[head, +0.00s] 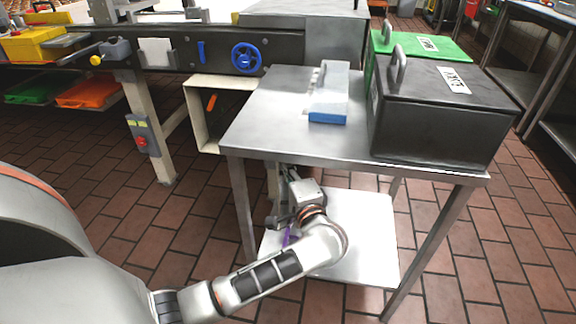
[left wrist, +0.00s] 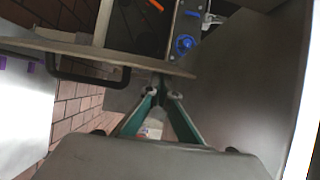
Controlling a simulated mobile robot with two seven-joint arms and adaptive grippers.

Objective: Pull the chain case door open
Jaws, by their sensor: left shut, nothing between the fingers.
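The chain case (head: 192,118) is a cream box under the machine in the head view, its front open on a dark inside with an orange part. In the left wrist view, a thin panel that looks like its door (left wrist: 120,58) is seen nearly edge-on, standing away from the dark opening, with a black bar handle (left wrist: 92,79). My left gripper (left wrist: 160,92) is shut and empty, its teal fingertips by the panel's right end; I cannot tell whether they touch. In the head view the tabletop hides its fingertips. My right gripper is not in view.
A steel table (head: 270,115) stands over my left forearm, its legs and white lower shelf (head: 365,235) close by. Dark and green boxes and a blue-edged block sit on top. A blue handwheel (head: 246,58) is on the machine. Tiled floor is clear at left.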

